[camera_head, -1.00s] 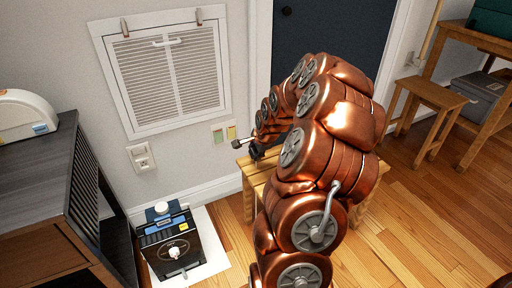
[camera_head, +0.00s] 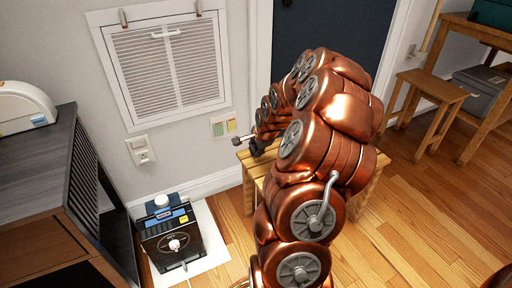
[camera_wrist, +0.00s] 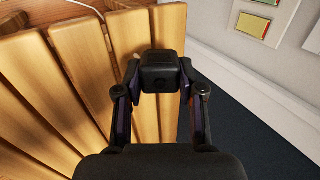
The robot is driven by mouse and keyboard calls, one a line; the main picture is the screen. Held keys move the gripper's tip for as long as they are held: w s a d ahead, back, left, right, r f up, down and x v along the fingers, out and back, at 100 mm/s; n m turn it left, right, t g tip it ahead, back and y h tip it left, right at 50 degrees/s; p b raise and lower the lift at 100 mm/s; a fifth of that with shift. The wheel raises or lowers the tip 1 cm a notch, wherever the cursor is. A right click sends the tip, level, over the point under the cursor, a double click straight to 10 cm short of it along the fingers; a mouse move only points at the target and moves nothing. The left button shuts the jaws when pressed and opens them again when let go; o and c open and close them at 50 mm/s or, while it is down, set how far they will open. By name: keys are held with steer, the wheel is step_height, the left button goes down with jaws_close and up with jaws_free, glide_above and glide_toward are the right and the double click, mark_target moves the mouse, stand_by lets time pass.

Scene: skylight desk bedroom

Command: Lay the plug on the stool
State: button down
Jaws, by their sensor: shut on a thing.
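The plug (camera_wrist: 160,72) is a black block in the wrist view. My gripper (camera_wrist: 161,84) is shut on it, with one finger on each side. The stool (camera_wrist: 55,85) has pale wooden slats and lies under and to the left of the plug, which is at its edge. I cannot tell whether the plug touches the slats. In the head view the stool (camera_head: 369,180) stands behind my copper arm, which hides most of it. My gripper (camera_head: 256,148) is small there, over the stool's left end, and the plug is hard to make out.
A second wooden stool (camera_head: 436,88) stands at the right by a desk. A black device (camera_head: 172,238) sits on a white sheet on the floor beside a dark cabinet (camera_head: 45,165). A wall outlet (camera_head: 141,150) is at the left.

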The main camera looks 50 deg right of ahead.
steer(key=shift+f+b, duration=0.3)
steer(key=shift+f, duration=0.65)
steer(key=c, duration=0.6)
jaws_free()
steer(key=shift+r, duration=0.15)
steer(key=v, duration=1.1)
steer(key=shift+s+a+r, duration=0.1)
steer(key=shift+s+r, duration=0.15)
steer(key=shift+r, duration=0.05)
